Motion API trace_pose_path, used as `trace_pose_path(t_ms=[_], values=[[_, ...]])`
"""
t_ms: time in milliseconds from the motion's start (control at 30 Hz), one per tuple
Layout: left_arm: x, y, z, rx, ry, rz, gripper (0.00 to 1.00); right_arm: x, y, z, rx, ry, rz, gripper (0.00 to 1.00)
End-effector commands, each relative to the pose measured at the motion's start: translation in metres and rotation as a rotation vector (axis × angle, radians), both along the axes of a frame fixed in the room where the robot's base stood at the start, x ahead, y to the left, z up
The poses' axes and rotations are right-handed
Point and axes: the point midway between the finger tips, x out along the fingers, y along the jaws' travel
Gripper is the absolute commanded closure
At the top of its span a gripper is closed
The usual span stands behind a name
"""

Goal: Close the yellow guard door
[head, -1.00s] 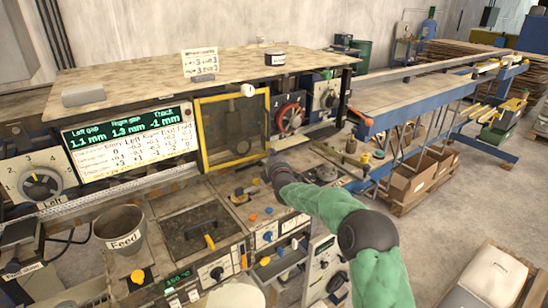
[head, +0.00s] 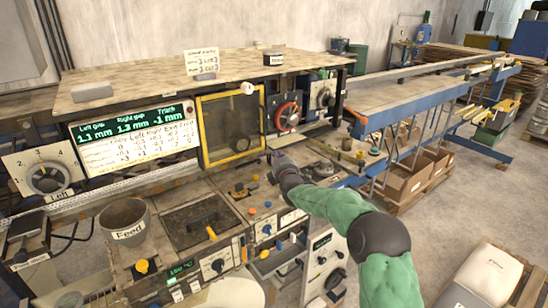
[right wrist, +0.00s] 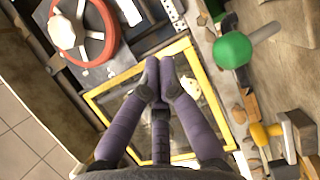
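The yellow guard door (head: 202,133) is a yellow frame with a dark clear pane, standing upright in the machine front beside the display. I cannot tell whether it is fully flush. My right gripper (head: 273,157) is just right of the door's lower right corner in the head view, apart from it or only barely touching. In the right wrist view the door frame (right wrist: 213,98) lies beyond the purple fingers. The fingertips (right wrist: 160,78) are together with nothing visible between them, and they cover part of the pane. My left gripper is not in view.
A red handwheel (head: 287,116) is right of the door. A white knob (head: 247,88) sits at its top edge. The control panel with a feed bucket (head: 124,222) lies below. A green ball knob (right wrist: 232,50) is close to the fingers in the wrist view.

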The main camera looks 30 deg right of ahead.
Motion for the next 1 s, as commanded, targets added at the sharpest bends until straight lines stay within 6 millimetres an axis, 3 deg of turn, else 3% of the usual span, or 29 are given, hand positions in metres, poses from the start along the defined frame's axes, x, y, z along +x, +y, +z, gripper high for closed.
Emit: trace_pose_path(t_ms=[500, 700, 1000], values=[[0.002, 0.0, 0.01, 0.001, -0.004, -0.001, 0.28, -0.075, -0.007, 0.003, -0.002, -0.002, -0.002, 1.0], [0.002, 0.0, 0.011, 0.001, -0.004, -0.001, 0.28, -0.086, -0.008, 0.002, -0.001, -0.003, -0.001, 1.0], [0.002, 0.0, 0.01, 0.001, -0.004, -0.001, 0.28, -0.087, -0.008, 0.002, -0.001, -0.003, 0.0, 1.0]])
